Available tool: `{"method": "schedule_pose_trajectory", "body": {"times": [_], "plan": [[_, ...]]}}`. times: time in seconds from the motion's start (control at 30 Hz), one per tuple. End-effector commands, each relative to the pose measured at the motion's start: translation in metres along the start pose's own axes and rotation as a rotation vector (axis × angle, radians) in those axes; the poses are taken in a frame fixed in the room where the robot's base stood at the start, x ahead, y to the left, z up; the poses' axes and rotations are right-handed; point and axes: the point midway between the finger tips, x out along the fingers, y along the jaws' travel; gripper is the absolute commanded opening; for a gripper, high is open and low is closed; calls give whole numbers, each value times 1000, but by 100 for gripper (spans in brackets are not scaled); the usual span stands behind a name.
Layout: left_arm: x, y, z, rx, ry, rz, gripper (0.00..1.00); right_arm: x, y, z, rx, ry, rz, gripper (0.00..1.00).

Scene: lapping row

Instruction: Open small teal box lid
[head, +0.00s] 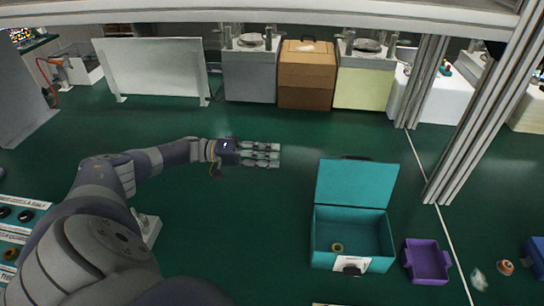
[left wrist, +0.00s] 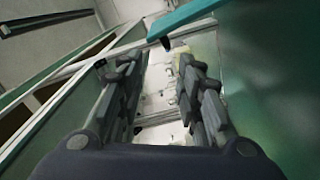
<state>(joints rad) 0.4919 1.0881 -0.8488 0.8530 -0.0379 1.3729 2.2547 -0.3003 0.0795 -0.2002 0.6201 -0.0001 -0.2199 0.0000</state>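The small teal box (head: 324,252) stands on the green surface right of centre in the head view. Its lid (head: 357,184) is raised and leans up at the back, so the inside shows. My right gripper is not in view.
A purple tray (head: 427,279) stands just right of the box. An orange-and-white round part (head: 506,267) and a clear item (head: 478,281) lie farther right. Metal posts (head: 478,112) rise at the right. Machines and a brown box (head: 306,76) line the back. The surface left of the box is clear.

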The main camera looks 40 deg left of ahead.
Motion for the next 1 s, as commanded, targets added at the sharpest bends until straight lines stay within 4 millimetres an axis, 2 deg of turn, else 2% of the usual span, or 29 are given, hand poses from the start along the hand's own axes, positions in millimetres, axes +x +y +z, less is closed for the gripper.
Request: {"method": "schedule_pose_trajectory", "body": {"times": [0.23,0.27,0.4,0.57,0.7,0.8,1.0], "plan": [[0,0,0,0,0,0,33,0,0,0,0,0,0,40],[0,0,0,0,0,0,31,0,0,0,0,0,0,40],[6,1,-5,-14,19,-2,0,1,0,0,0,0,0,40],[34,5,-28,-116,130,-18,0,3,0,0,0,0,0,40],[62,2,-46,-303,268,-53,0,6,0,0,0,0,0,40],[76,-5,-49,-451,354,-89,0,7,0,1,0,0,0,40],[90,-22,-39,-676,458,-166,0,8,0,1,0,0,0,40]]}}
